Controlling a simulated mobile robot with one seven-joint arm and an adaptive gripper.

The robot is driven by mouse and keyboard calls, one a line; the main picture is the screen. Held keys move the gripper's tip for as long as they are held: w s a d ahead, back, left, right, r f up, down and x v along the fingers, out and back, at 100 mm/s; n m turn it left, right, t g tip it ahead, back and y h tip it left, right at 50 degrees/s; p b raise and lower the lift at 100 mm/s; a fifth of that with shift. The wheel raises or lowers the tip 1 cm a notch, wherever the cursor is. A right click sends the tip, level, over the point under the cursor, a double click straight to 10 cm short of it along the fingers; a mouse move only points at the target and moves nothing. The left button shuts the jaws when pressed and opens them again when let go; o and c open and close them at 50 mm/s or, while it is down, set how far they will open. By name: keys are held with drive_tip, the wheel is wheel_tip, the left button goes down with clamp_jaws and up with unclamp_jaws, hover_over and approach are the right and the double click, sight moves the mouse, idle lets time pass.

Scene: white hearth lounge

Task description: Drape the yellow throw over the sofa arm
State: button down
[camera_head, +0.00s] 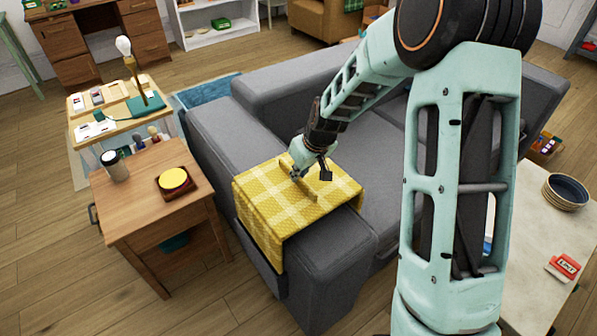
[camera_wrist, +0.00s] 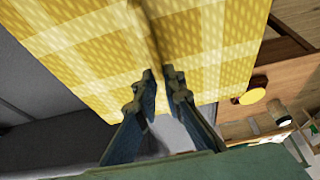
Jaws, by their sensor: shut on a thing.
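The yellow throw (camera_head: 268,197), with pale checks, lies over the sofa arm (camera_head: 335,248). It covers part of the arm's top, and one end hangs down the outer side facing the wooden side table. My gripper (camera_head: 299,174) is at the throw's top surface, with a raised fold of cloth beneath it. In the wrist view the throw (camera_wrist: 95,45) fills the upper part. There my gripper's two fingers (camera_wrist: 161,80) are close together on either side of the fold, shut on it. The cloth right between the fingertips is partly hidden.
A wooden side table (camera_head: 130,215) stands left of the sofa arm, holding a jar (camera_head: 115,167) and a round yellow-topped item (camera_head: 174,180). Behind it is a small table with a lamp (camera_head: 126,50). At right, a pale table holds bowls (camera_head: 566,192) and a red box (camera_head: 564,266).

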drive_tip(key=shift+f+b, duration=1.85)
drive_tip(key=shift+f, duration=0.65)
drive_tip(key=shift+f, duration=0.1)
drive_tip(key=c, duration=2)
unclamp_jaws()
drive_tip(key=shift+o, duration=0.2)
drive_tip(key=shift+s, duration=0.1)
drive_tip(key=v, duration=1.2)
wheel_tip(320, 180, up, 8)
drive_tip(key=p, duration=0.6)
hover_over(299, 185)
drive_tip(key=s+d, duration=0.2)
drive_tip(key=s, duration=0.1)
drive_tip(key=shift+w+d, duration=0.2)
